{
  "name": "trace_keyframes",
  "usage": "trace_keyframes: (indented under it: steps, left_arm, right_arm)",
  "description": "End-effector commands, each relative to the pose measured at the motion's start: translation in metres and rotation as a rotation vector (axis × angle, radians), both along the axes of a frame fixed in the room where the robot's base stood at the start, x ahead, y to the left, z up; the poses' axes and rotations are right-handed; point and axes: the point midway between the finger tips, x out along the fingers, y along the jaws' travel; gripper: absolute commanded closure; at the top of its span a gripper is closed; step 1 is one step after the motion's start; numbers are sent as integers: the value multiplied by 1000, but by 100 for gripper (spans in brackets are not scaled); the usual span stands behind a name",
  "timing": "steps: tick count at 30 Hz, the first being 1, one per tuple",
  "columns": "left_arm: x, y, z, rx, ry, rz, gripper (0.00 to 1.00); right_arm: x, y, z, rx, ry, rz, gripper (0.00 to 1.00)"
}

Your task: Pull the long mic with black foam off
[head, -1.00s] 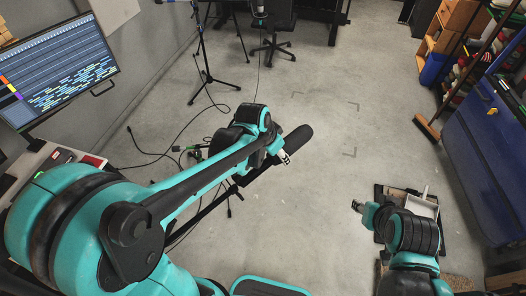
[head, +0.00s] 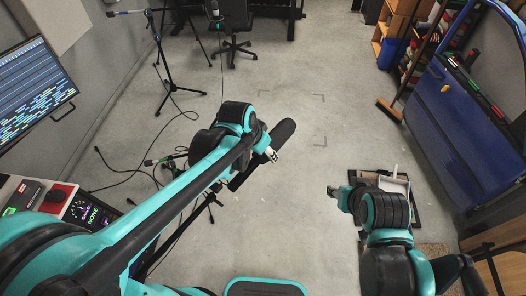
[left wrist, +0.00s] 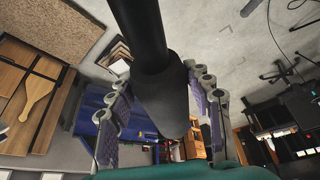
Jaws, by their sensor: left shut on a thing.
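The long mic with black foam (head: 284,132) shows in the head view, just beyond the tip of my left arm. My left gripper (head: 271,155) is shut on it. In the left wrist view the dark foam (left wrist: 162,95) fills the middle, between the two fingers of my left gripper (left wrist: 160,112), and a thinner black shaft runs up from it. In the head view my left arm hides much of the mic's rear and its mount. My right gripper (head: 333,190) is small in the head view, away from the mic; its fingers are unclear.
A boom mic stand (head: 165,75) and an office chair (head: 232,40) stand at the back. Black cables (head: 135,170) lie on the floor at left. A blue car door (head: 455,110) stands at right. A tray (head: 400,180) lies beyond my right arm. The middle floor is clear.

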Motion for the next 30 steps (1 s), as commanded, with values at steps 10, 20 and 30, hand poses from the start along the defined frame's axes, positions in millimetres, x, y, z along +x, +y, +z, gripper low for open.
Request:
trace_keyframes:
  steps: [10, 20, 30]
  left_arm:
    - [0, 0, 16, 0, 0, 0, 85]
    - [0, 0, 30, 0, 0, 0, 85]
    - [0, 0, 44, 0, 0, 0, 85]
  right_arm:
    - [0, 0, 13, 0, 0, 0, 60]
    - [0, 0, 25, 0, 0, 0, 60]
    - [0, 0, 35, 0, 0, 0, 60]
